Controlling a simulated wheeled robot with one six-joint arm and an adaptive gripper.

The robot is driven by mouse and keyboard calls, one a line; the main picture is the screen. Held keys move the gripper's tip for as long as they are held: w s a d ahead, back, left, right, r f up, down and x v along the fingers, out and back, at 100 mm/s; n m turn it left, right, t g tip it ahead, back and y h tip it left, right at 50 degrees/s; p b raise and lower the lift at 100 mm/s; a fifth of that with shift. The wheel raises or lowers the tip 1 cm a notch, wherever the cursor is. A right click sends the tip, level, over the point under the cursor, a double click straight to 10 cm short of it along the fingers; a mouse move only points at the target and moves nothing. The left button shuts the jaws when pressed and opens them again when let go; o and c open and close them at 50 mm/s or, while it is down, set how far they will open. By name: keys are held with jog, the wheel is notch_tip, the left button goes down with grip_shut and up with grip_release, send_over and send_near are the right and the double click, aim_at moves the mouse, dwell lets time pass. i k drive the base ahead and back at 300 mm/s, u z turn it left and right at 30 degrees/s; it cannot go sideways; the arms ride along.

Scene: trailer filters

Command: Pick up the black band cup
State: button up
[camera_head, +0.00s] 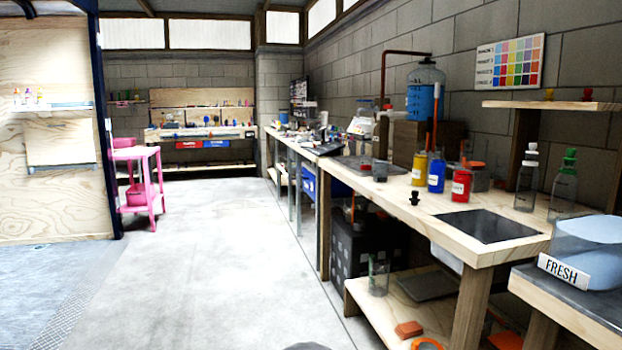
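I cannot pick out a cup with a clear black band for certain. A small dark grey cup-like vessel (380,171) stands on the wooden workbench (470,251), left of the yellow bottle. A clear glass cup or beaker (378,277) stands upright on the bench's lower shelf; no band can be made out on it. A small black knobbed object (415,198) sits near the bench's front edge. My gripper is not in view.
Yellow (419,169), blue (436,175) and red (461,186) bottles stand on the bench, behind a dark inset panel (487,226). A container (590,250) near a "FRESH" label stands at right. A pink cart (138,185) stands left. The concrete floor (215,260) between is clear.

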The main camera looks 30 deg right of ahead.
aim_at(381, 165)
jog(key=u, duration=0.35)
jog(key=i, duration=2.35)
jog(key=z, duration=0.65)
jog(key=i, duration=1.75)
jog(key=z, duration=2)
jog(key=i, duration=1.05)
jog(key=z, duration=0.85)
